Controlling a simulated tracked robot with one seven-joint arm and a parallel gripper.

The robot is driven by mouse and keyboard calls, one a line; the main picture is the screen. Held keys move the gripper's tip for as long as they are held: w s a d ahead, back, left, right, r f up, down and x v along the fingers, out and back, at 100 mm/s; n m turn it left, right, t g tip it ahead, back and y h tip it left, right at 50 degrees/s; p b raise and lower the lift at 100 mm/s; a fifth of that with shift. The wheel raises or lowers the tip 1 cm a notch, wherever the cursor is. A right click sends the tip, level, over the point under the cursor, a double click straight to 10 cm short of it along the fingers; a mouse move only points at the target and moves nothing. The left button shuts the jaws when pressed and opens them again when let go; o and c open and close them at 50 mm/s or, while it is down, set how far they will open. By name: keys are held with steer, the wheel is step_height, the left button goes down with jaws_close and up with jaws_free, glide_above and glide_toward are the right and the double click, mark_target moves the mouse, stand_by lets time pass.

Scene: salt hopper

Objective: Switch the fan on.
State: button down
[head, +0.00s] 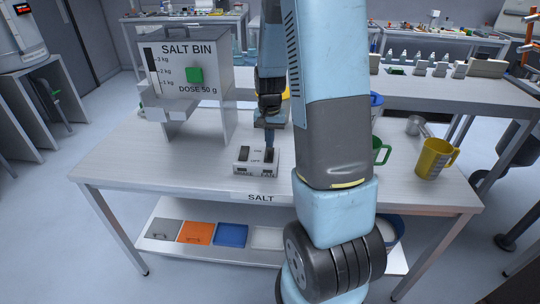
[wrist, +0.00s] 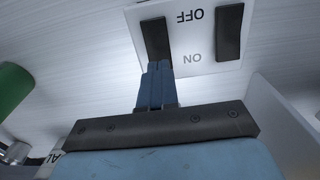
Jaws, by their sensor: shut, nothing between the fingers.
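The white switch box (head: 256,170) stands on the salt table, with two dark rocker switches and ON and OFF marks between them. The right rocker, with a label at its front that appears to read FAN, is partly hidden by my gripper (head: 269,150). In the wrist view the box (wrist: 195,55) appears upside down. My gripper (wrist: 157,68) is shut and empty, its tips at the ON end of the fan rocker (wrist: 156,38). I cannot tell whether they touch it or which way it is tilted. The other rocker (wrist: 229,32) is clear of my gripper.
The salt bin (head: 187,75) with a green button stands behind and left of the box. A green mug (head: 381,152), a yellow jug (head: 434,160) and a metal scoop (head: 416,126) are to the right. The tabletop's left front is clear. Coloured panels lie on the shelf below.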

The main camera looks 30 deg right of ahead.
mark_target(269, 150)
steer(key=shift+f, duration=0.95)
stand_by(0.8)
steer(key=shift+r, duration=3.5)
steer(key=s+a+r+n+t, duration=0.1)
steer(key=s+a+r+n, duration=0.1)
steer(key=s+a+r, duration=0.35)
steer(key=s+a+r+n+t, duration=0.1)
steer(key=s+a+r+t, duration=0.15)
steer(key=r, duration=0.55)
steer(key=s+a+r+n+t, duration=0.1)
steer(key=s+a+r+n, duration=0.1)
steer(key=s+r, duration=0.2)
steer(key=s+a+r+n+t, duration=0.1)
steer(key=s+a+r, duration=0.1)
steer(key=s, duration=0.7)
steer(key=shift+s+r+n, duration=0.3)
steer(key=shift+r+n, duration=0.1)
steer(key=shift+r, duration=0.45)
